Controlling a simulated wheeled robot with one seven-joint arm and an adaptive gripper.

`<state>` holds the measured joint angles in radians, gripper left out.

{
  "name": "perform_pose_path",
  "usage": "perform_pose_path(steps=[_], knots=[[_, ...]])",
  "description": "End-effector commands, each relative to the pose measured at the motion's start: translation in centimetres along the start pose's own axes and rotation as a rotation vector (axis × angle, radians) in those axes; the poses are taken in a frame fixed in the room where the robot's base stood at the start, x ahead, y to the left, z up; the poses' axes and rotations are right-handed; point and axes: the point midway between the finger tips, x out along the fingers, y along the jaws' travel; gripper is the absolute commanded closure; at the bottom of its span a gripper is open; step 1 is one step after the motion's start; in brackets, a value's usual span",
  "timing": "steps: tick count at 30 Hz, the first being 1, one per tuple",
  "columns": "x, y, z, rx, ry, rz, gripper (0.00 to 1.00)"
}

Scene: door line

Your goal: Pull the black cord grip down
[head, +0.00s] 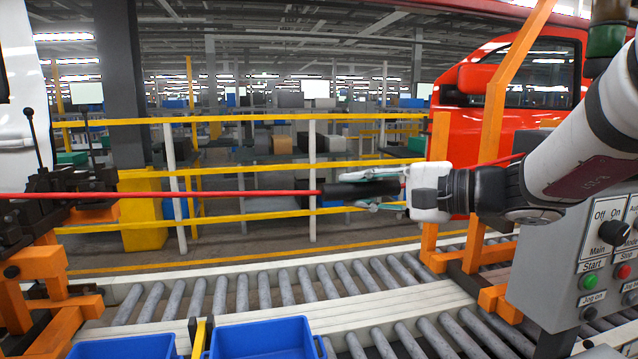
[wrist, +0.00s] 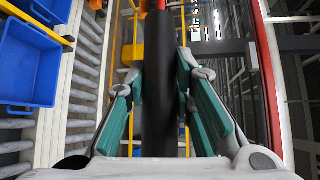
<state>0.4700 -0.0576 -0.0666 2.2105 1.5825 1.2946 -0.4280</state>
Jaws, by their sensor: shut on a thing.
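The black cord grip (head: 345,191) is a dark cylinder lying roughly level on a taut red cord (head: 180,194), which comes from the left. My gripper (head: 375,191) reaches in from the right and is shut on the grip's right part; the grip's left end sticks out past the fingers. In the wrist view the black grip (wrist: 158,85) runs up the middle between the teal finger pads (wrist: 160,62). The pads hide part of the grip's right end in the head view.
A grey control box (head: 575,260) with a knob and buttons stands at the right, below my arm. Orange posts (head: 495,100) rise beside it. Roller conveyors (head: 330,285) and blue bins (head: 262,340) lie below. A yellow railing (head: 250,122) runs behind.

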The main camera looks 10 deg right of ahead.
Motion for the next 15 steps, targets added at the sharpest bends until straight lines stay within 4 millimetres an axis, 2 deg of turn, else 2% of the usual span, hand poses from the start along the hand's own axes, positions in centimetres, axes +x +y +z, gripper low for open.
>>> perform_pose_path(steps=[4,5,7,15], knots=[[0.00,0.12,0.02,-0.001,0.000,0.005,1.00],[0.00,0.13,0.02,-0.001,0.000,0.005,0.72],[0.00,0.13,0.02,0.000,0.000,0.005,0.57],[-0.02,0.10,-0.02,0.001,0.001,0.004,0.56]])
